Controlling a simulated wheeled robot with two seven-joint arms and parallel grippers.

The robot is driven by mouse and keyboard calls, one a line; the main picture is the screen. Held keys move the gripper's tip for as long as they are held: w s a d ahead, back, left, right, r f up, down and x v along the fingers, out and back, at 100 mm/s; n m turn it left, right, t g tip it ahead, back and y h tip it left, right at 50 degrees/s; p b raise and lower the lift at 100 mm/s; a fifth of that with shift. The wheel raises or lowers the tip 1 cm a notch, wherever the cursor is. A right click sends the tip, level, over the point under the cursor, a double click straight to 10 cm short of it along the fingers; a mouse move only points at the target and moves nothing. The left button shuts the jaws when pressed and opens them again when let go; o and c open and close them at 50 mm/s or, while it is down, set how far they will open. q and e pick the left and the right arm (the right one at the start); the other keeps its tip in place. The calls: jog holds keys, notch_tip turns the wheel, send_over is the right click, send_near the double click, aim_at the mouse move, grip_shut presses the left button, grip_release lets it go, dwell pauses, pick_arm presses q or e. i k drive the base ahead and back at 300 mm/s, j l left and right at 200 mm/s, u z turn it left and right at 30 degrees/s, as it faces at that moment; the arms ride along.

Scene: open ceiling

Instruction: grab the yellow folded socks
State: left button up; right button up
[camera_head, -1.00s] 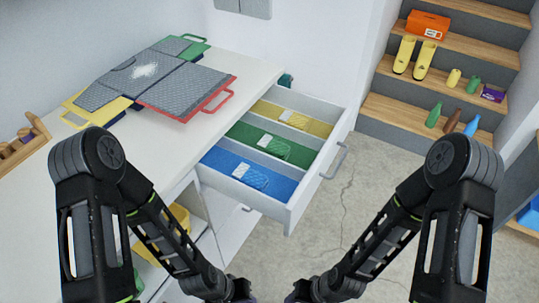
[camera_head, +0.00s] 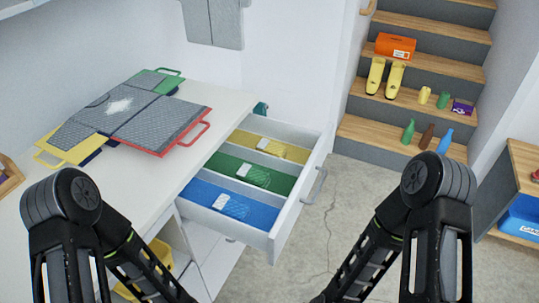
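The open white drawer (camera_head: 262,236) has three compartments with yellow, green and blue floors. In the far yellow compartment (camera_head: 245,138) lies a small yellow patterned item (camera_head: 284,151) beside a white piece. It may be the yellow folded socks, but it is too small to be sure. Similar green (camera_head: 254,178) and blue (camera_head: 236,208) items lie in the other compartments. My two arms enter from the lower left and lower right and run below the bottom edge. Both grippers are out of view.
A white counter (camera_head: 215,108) left of the drawer bears a grey folding board (camera_head: 155,120) with coloured handles. Stairs at the back hold yellow boots (camera_head: 394,80), an orange box (camera_head: 395,46) and several bottles. A wooden shelf (camera_head: 512,170) stands right. The middle floor is clear.

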aim_at(264, 146)
jog(key=z, duration=1.4)
jog(key=i+z, duration=0.2)
jog(key=i, duration=2.85)
jog(key=u, duration=2.4)
jog(key=j, duration=0.2)
